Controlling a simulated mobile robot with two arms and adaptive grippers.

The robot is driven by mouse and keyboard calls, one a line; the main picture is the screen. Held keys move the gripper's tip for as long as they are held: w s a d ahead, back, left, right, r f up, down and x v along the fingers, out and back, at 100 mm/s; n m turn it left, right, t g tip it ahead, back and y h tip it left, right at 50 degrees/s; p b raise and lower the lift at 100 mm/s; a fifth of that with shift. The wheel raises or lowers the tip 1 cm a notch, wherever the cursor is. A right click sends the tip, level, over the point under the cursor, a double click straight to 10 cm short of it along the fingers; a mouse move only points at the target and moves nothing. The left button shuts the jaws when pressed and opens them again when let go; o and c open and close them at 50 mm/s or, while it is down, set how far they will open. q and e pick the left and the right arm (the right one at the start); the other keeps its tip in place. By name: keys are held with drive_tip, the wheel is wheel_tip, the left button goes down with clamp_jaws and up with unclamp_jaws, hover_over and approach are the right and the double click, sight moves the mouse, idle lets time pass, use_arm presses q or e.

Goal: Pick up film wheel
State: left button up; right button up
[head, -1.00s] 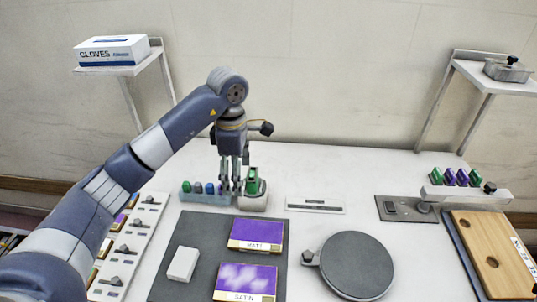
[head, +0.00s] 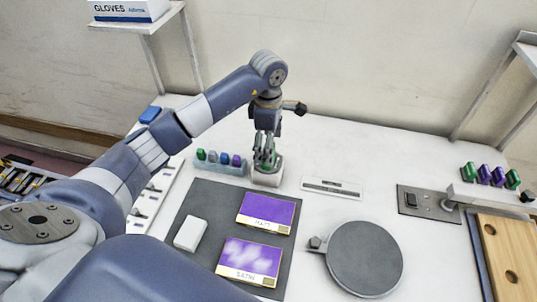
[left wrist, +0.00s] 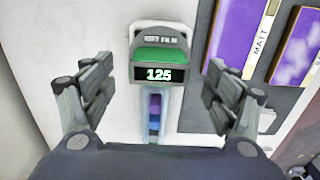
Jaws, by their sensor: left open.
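The white and grey holder (head: 267,179) stands behind the dark mat in the head view. In the left wrist view the holder (left wrist: 160,38) has a wet-film label and a display reading 125. A green part (left wrist: 158,56), which I take for the film wheel, sits just above that display. My left gripper (head: 265,161) points down over the holder and partly hides the green part in the head view. In the left wrist view my left gripper (left wrist: 160,95) is open, with one finger on each side and a gap to the holder. My right gripper is not in view.
A pale blue rack (head: 222,168) with several coloured pieces stands left of the holder. A dark mat (head: 200,205) carries two purple panels and a white block. A flat strip (head: 332,187) lies right of the holder. A round grey disc (head: 364,258) is at front right.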

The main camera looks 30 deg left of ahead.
use_arm(q)
wheel_tip(320, 180, down, 3)
drive_tip(key=shift+f+p, duration=0.1)
drive_tip(key=shift+p, duration=0.65)
drive_tip(key=shift+a+f, duration=0.1)
drive_tip(key=shift+f, duration=0.25)
drive_tip(key=shift+c, duration=0.8)
drive_tip(key=c, duration=1.2)
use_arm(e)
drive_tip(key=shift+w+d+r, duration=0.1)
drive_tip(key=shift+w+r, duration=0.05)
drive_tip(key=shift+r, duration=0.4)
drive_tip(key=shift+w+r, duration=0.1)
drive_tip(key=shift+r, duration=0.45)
